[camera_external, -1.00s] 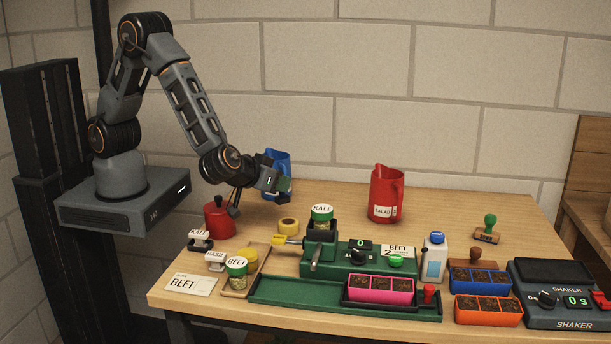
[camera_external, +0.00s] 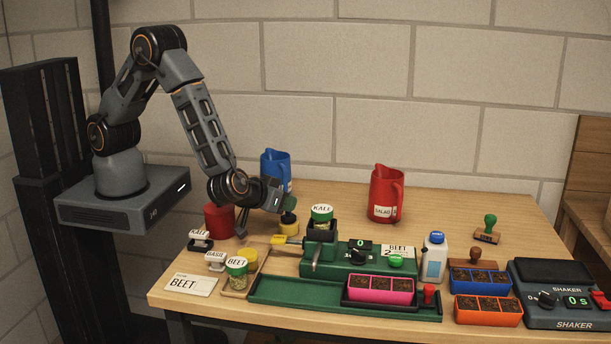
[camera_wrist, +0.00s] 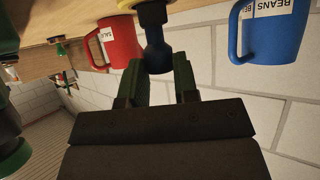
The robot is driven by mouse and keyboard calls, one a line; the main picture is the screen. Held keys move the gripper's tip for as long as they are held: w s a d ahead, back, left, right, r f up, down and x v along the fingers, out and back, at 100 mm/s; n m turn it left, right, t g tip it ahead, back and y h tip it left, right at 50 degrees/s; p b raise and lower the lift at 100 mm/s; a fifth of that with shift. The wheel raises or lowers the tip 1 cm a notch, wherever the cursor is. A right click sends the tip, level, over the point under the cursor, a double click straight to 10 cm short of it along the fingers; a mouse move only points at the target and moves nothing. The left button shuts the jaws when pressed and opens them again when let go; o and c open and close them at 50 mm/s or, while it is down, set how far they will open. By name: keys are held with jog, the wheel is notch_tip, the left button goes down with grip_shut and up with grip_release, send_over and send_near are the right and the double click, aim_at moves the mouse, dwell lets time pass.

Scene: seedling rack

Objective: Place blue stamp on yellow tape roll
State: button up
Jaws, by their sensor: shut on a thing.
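The blue stamp (camera_wrist: 155,50) is dark blue and stands upright, its handle between my gripper's (camera_wrist: 159,72) two green fingers in the wrist view. My gripper (camera_external: 283,205) is shut on it. The yellow tape roll (camera_external: 288,230) lies on the table right below the stamp in the external view; it also shows at the top edge of the wrist view (camera_wrist: 152,13). The stamp's lower end is over the roll and looks at or very near its top; I cannot tell whether they touch. In the external view the stamp is small and partly hidden by my gripper.
A blue jug (camera_external: 274,166) stands behind my gripper, a red jug (camera_external: 383,196) to the right. A red canister (camera_external: 218,219) is left of my gripper. A green device (camera_external: 330,262) with a KALE jar (camera_external: 321,216) stands close in front right. The table's back is fairly clear.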

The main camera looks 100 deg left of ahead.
jog(key=o, duration=0.9)
jog(key=shift+o, duration=0.2)
jog(key=shift+s+d+r, duration=0.1)
jog(key=shift+d+r, duration=0.1)
jog(key=shift+r, duration=0.05)
jog(key=v, duration=1.1)
jog(key=w+d+r+m+t+h, duration=0.1)
jog(key=w+r+m+t+h, duration=0.15)
jog(key=r+h, duration=0.4)
jog(key=w+r+m+t+h, duration=0.25)
jog(key=r+h, duration=0.25)
jog(key=r, duration=0.3)
jog(key=s+a+m+g, duration=0.3)
jog(key=s+a, duration=0.2)
jog(key=s, duration=0.6)
jog(key=s+a+m+g+y, duration=0.1)
jog(key=s+a+m+g, duration=0.2)
jog(key=s+a, duration=0.3)
jog(key=s+g, duration=0.1)
jog(key=s, duration=0.4)
jog(key=shift+a+f, duration=0.2)
jog(key=shift+f, duration=0.2)
